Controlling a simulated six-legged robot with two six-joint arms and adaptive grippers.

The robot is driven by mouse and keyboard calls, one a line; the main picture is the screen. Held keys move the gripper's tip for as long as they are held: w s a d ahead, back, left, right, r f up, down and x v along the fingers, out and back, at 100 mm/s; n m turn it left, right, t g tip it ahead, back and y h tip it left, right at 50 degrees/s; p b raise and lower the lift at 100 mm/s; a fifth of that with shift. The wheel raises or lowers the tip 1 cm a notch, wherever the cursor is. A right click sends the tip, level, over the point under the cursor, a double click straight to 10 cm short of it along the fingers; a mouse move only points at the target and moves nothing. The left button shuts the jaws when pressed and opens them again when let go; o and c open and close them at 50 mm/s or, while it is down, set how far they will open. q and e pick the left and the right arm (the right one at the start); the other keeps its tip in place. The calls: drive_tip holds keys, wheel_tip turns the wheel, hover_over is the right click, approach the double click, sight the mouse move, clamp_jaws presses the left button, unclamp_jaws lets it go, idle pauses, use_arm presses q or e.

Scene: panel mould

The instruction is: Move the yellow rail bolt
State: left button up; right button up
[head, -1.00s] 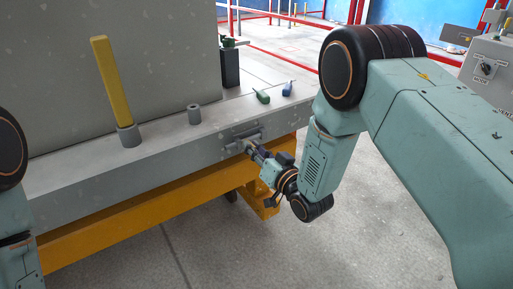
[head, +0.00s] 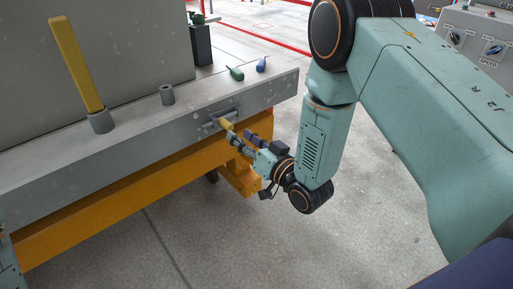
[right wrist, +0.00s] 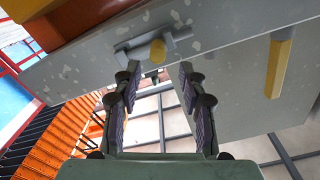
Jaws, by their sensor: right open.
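The yellow rail bolt (head: 226,125) sits in a grey bracket (head: 211,124) on the front face of the grey rail, its end sticking out toward my right gripper. My right gripper (head: 244,138) is open, a short way out from the bolt's end. In the right wrist view the bolt lies beyond the open fingers (right wrist: 154,83), with nothing visible between them. My left gripper is out of view.
A tall yellow bar (head: 76,62) stands in a grey collar on the grey rail (head: 135,136). An empty-looking collar (head: 167,96), a green tool (head: 236,74) and a blue tool (head: 262,65) are on top. An orange beam (head: 120,190) runs below. The floor in front is clear.

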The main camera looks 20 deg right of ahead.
drive_tip(key=v, duration=0.6)
drive_tip(key=shift+f, duration=0.1)
idle(0.5)
drive_tip(key=s+d+f+g+h, duration=0.2)
drive_tip(key=s+f+g+h, duration=0.2)
drive_tip(key=s+f+g, duration=0.85)
drive_tip(key=s+d+f+g+h+p, duration=0.1)
drive_tip(key=s+f+g, duration=0.1)
drive_tip(key=s, duration=0.8)
drive_tip(key=s+d+f+g+h, duration=0.1)
drive_tip(key=s+f, duration=0.4)
drive_tip(key=s, duration=0.6)
drive_tip(key=shift+g+p, duration=0.35)
drive_tip(key=shift+g, duration=0.4)
